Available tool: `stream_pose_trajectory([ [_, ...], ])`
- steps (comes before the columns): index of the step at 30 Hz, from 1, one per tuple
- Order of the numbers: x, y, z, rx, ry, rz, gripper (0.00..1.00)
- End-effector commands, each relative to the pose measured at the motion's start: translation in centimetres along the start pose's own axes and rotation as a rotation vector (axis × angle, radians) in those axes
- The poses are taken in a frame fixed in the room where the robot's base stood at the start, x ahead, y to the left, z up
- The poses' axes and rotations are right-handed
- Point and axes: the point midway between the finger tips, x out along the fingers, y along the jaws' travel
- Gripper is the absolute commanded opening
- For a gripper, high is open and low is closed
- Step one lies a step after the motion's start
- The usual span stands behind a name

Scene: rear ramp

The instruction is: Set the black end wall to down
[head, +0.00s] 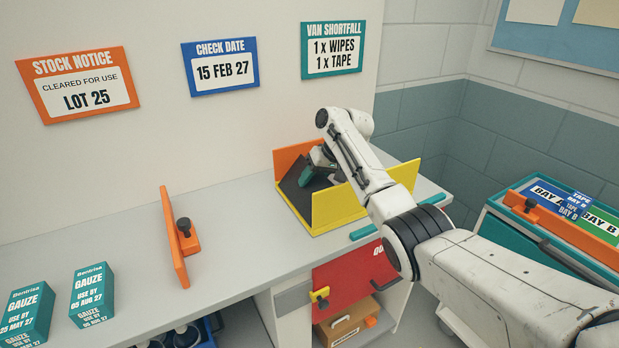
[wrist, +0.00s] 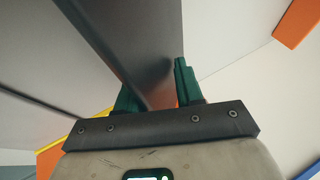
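The black end wall (head: 293,196) is at the left end of the open box on the counter, between its orange back wall (head: 289,157) and yellow front wall (head: 338,207). It looks slanted, but its exact angle is hard to tell because my gripper covers part of it. My gripper (head: 307,176) reaches into the box from above. In the wrist view, its green fingertips (wrist: 156,92) stand on either side of a dark panel (wrist: 140,45), which fills the narrow gap and looks like the black end wall.
An orange bracket with a black knob (head: 184,235) stands left on the counter. Gauze boxes (head: 93,294) are at the front left. A teal strip (head: 364,232) lies beside the box. A teal cart (head: 548,240) stands right.

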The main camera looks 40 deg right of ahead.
Motion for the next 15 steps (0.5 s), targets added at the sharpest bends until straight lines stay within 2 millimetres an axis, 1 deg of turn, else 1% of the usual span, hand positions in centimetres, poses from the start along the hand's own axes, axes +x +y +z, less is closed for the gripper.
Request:
stream_pose_trajectory([
  [11,-0.13,-0.44,-0.23,-0.005,0.003,-0.004,0.34],
  [15,-0.87,-0.46,-0.33,-0.006,0.006,-0.005,0.34],
])
